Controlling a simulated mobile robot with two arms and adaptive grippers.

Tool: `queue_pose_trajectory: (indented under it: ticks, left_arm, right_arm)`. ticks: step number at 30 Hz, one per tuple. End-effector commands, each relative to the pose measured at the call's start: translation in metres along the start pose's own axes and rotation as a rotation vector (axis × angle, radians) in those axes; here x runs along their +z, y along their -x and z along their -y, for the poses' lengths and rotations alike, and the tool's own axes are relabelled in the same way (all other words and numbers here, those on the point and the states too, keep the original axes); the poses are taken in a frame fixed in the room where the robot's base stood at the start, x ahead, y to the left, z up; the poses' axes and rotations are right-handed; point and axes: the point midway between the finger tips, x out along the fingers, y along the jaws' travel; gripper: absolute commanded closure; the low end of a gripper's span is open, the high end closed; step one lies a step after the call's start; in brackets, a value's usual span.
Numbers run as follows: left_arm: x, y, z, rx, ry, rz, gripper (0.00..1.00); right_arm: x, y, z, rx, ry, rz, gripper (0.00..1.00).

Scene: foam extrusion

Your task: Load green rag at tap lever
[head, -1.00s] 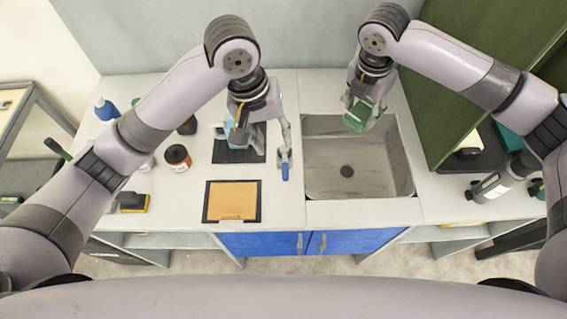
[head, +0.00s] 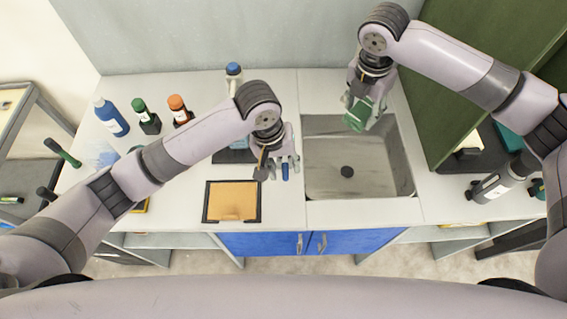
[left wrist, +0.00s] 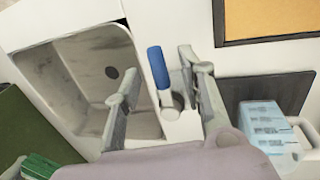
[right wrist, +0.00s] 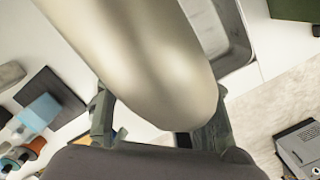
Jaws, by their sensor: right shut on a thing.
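The green rag (head: 357,113) is in my right gripper (head: 359,104), above the sink's back edge in the head view; its green also shows at the lower left of the left wrist view (left wrist: 38,166). The blue tap lever (head: 285,172) stands left of the sink. My left gripper (head: 277,167) is open and empty at the lever. In the left wrist view, the lever (left wrist: 158,67) lies between its spread fingers, with no clear contact. The right wrist view is largely filled by a pale shiny rounded body, and the rag is hidden there.
The sink (head: 345,172) is empty. A framed tan board (head: 232,202) lies on the counter to its left. Bottles with blue (head: 111,117), green (head: 145,117) and orange (head: 180,111) parts stand further left. A green panel (head: 468,80) rises at the right.

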Motion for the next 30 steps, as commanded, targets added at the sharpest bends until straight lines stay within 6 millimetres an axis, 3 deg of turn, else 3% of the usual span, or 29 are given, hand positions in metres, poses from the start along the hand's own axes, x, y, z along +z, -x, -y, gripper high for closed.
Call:
queue_pose_trajectory:
  ticks: [4, 21, 30]
  left_arm:
    - [0.0001, 0.0000, -0.0001, 0.000, 0.000, 0.000, 0.63]
    - [0.0001, 0.0004, -0.0002, 0.000, 0.000, 0.001, 1.00]
    - [0.0001, 0.0005, -0.0002, 0.001, 0.000, 0.000, 1.00]
  right_arm:
    - [0.0001, 0.0001, 0.0000, 0.000, 0.000, 0.000, 0.76]
    - [0.0001, 0.0001, 0.0000, 0.000, 0.000, 0.000, 0.76]
    - [0.0001, 0.0001, 0.0000, 0.000, 0.000, 0.000, 0.76]
